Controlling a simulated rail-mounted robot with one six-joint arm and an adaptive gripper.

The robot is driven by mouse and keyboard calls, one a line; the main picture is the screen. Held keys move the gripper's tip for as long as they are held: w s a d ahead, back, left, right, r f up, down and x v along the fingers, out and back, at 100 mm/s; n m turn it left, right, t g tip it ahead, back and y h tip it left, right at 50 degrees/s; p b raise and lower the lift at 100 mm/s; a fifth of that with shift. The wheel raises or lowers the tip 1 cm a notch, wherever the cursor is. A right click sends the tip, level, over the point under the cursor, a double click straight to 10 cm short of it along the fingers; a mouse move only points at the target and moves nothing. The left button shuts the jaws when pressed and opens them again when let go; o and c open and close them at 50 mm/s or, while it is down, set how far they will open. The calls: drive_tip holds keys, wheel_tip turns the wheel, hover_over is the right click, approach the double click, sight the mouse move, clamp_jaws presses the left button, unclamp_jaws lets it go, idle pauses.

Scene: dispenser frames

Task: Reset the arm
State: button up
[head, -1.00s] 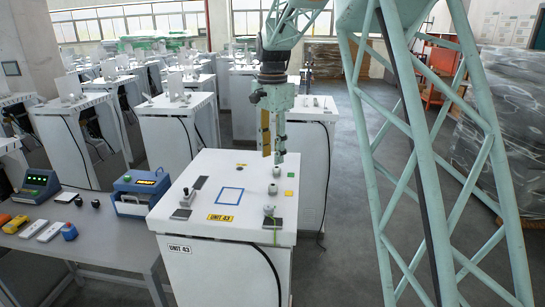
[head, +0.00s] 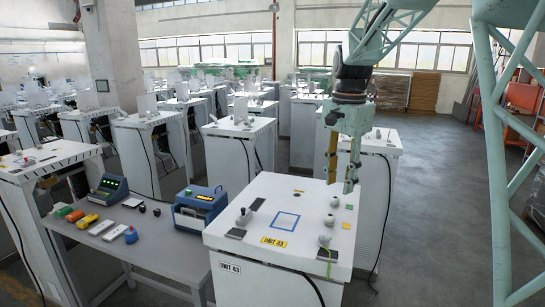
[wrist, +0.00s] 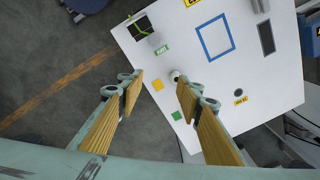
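My arm hangs down from the upper right in the head view. My gripper (head: 341,182) points down over the back right part of the white UNIT 43 cabinet (head: 262,190). In the wrist view my gripper (wrist: 157,88) has its two fingers with ribbed yellow pads spread well apart. Nothing is between them but floor and the cabinet's edge far below. The fingers appear clear of the top.
The cabinet top carries pale knobs (head: 330,219), a small lever (head: 243,216) and a blue square outline (head: 285,221). A grey table (head: 140,238) at left holds a blue box (head: 200,206) and a console (head: 108,190). Similar cabinets stand behind. Open floor lies right.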

drive_tip(key=s+r+n+t+b, duration=0.25)
drive_tip(key=s+n+b, duration=0.3)
drive_tip(key=s, duration=1.95)
drive_tip(key=s+f+n+b, duration=0.2)
drive_tip(key=s+f, duration=0.3)
drive_tip(key=s, duration=0.7)
drive_tip(key=s+f+n+b, duration=0.2)
drive_tip(key=s+f+n, duration=0.2)
drive_tip(key=s, duration=0.8)
drive_tip(key=shift+s+d+f+t+b, duration=0.15)
drive_tip(key=shift+d+f+t+b, duration=0.15)
drive_tip(key=shift+f+t+b, duration=0.15)
drive_tip(key=shift+o, duration=0.5)
